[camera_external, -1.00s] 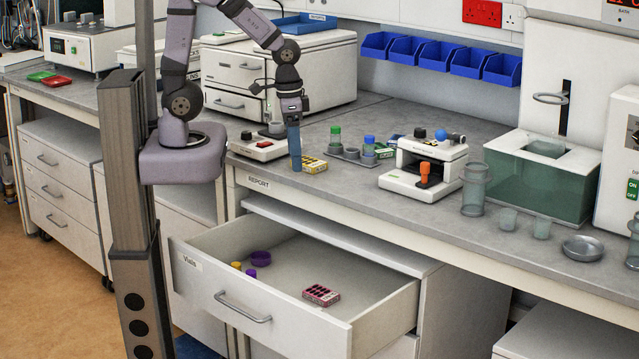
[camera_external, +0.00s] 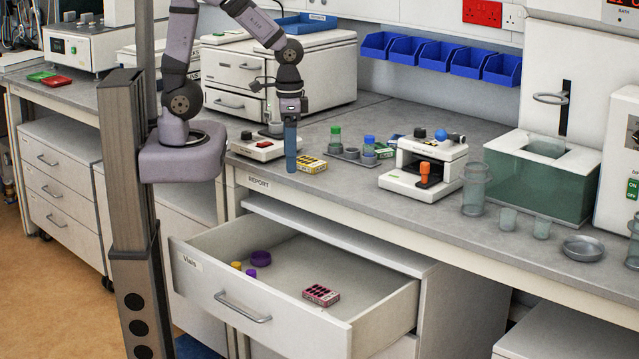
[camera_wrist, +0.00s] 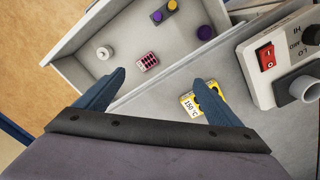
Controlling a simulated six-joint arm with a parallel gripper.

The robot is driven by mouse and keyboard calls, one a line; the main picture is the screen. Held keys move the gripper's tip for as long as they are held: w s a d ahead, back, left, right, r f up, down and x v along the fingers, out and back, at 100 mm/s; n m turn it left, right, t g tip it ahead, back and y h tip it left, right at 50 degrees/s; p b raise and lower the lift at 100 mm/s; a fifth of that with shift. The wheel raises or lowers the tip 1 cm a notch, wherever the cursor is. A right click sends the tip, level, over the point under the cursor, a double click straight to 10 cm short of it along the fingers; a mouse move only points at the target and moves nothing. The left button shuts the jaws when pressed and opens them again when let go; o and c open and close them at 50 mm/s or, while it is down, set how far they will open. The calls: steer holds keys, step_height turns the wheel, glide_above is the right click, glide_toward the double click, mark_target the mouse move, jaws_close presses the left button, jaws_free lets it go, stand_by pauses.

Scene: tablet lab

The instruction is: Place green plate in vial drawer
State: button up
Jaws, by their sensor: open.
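A small flat green plate (camera_external: 41,76) lies on the far-left bench, beside a similar red plate (camera_external: 57,81). The vial drawer (camera_external: 262,318), labelled "Vials", is pulled open below the bench. It holds a pink blister-like box (camera_external: 321,295), a purple ring (camera_external: 260,258) and small yellow and purple pieces. The wrist view shows the pink box (camera_wrist: 148,62) and a small white object (camera_wrist: 105,52) in the drawer. My gripper (camera_external: 290,168) is open and empty, above the bench's front edge beside a yellow box (camera_external: 313,165). The green plate is far to its left, out of the wrist view.
A white hotplate-like device (camera_external: 258,147) stands left of my gripper. A rack of capped vials (camera_external: 357,154) and a white instrument (camera_external: 424,165) stand to the right. Blue bins (camera_external: 440,57) hang on the back wall. A dark upright post (camera_external: 130,200) stands left of my base.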

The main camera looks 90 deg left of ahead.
steer(key=w+a+r+n+p, duration=0.1)
steer(key=w+a+r, duration=0.1)
steer(key=w+a, duration=0.35)
steer(key=w+a+r+n+p, duration=0.1)
steer(key=w+a+r, duration=0.15)
steer(key=w, duration=0.65)
steer(key=shift+n, duration=0.9)
steer(key=w+a, duration=0.2)
steer(key=a, duration=0.2)
steer(key=w+a+f, duration=0.1)
steer(key=w+a, duration=0.2)
steer(key=a, duration=0.1)
steer(key=w+a+f, duration=0.1)
steer(key=w+a, duration=0.2)
steer(key=a, duration=0.1)
steer(key=shift+w+a, duration=0.1)
steer(key=shift+w, duration=0.1)
steer(key=shift+w+a, duration=0.1)
steer(key=shift+a, duration=0.2)
steer(key=shift+f+p, duration=0.45)
steer(key=shift+f, duration=0.65)
steer(key=shift+d+f+p, duration=0.15)
steer(key=shift+f+p, duration=0.1)
steer(key=shift+p, duration=0.1)
steer(key=f, duration=0.1)
steer(key=f+p, duration=0.2)
steer(key=shift+s+d+f, duration=0.25)
steer(key=shift+s+f, duration=0.1)
steer(key=shift+f, duration=0.5)
steer(key=c, duration=1.2)
